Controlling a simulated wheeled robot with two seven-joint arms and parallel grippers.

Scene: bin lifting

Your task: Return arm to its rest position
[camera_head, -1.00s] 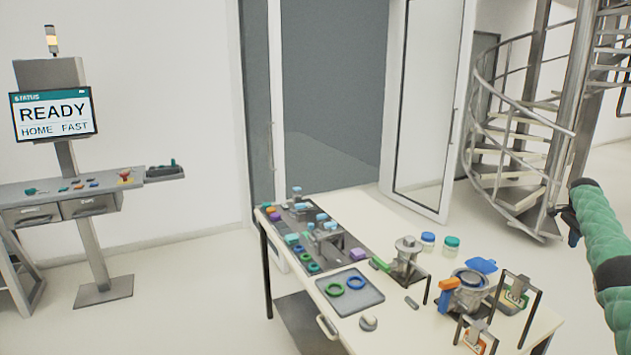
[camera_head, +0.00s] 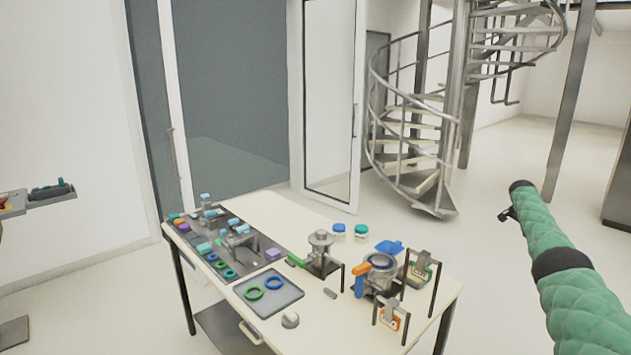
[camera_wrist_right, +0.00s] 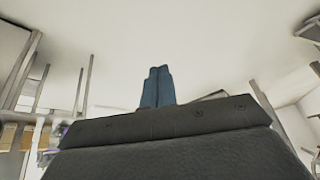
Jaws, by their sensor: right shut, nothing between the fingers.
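My right arm, in a green quilted sleeve, comes in from the right edge of the head view and reaches out past the table's right side. A small dark part of my right gripper (camera_head: 506,214) shows at its far end, over bare floor and apart from the table. In the right wrist view the two blue fingers of the right gripper (camera_wrist_right: 157,76) are pressed together, with nothing between them. My left arm and left gripper are not in view.
A white table (camera_head: 266,210) carries a grey tray (camera_head: 268,306) with rings, metal fixtures (camera_head: 380,277) and jars (camera_head: 361,231). A spiral staircase (camera_head: 425,150) stands behind. A console shelf (camera_head: 45,200) shows at the left edge. The floor right of the table is clear.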

